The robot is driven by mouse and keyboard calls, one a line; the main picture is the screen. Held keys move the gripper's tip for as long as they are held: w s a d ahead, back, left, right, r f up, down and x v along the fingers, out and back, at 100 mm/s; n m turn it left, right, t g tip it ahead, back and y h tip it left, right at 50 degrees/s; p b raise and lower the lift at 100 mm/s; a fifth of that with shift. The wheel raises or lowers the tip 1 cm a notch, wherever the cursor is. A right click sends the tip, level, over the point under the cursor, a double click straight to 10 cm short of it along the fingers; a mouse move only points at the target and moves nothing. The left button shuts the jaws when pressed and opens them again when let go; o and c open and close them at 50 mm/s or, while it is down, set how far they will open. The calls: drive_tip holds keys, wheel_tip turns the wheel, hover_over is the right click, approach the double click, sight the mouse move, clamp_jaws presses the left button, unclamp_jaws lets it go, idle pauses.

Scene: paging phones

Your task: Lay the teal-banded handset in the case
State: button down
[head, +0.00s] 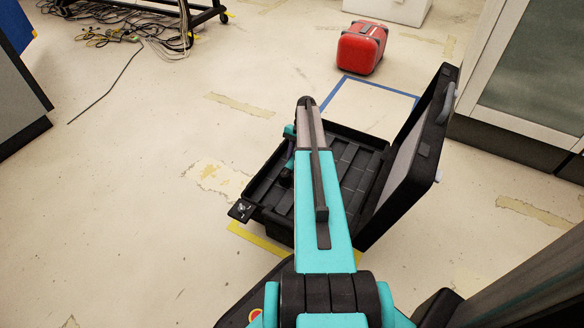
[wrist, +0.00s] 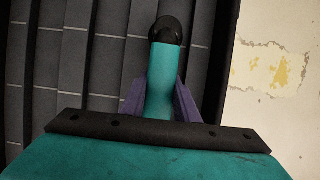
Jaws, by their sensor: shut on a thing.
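In the wrist view, my gripper (wrist: 162,78) has its two purple fingers shut on a teal-banded handset (wrist: 160,85) with a rounded black end. The handset is over the dark, ribbed floor of the case (wrist: 62,70), near the case's right wall; whether it touches the floor I cannot tell. In the head view, the black case (head: 352,140) stands open on the floor, its lid (head: 412,150) raised on the right. My arm reaches over the case and hides its middle. The handset and fingers are not clear there.
A red case (head: 362,47) stands on the floor beyond a blue taped square (head: 368,100). Cables (head: 160,35) lie under a wheeled rack at the back left. A cabinet (head: 530,75) is at the right. The floor left of the case is clear.

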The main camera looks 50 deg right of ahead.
drive_tip(key=shift+w+d, duration=0.15)
drive_tip(key=shift+w, duration=0.7)
drive_tip(key=shift+f, duration=0.1)
drive_tip(key=shift+f+b, duration=1.2)
drive_tip(key=shift+f, duration=0.5)
drive_tip(key=c, duration=1.6)
unclamp_jaws()
drive_tip(key=shift+f, duration=0.1)
drive_tip(key=shift+c, duration=0.2)
drive_tip(key=p+v, duration=0.5)
drive_tip(key=v, duration=0.7)
drive_tip(key=shift+w, duration=0.1)
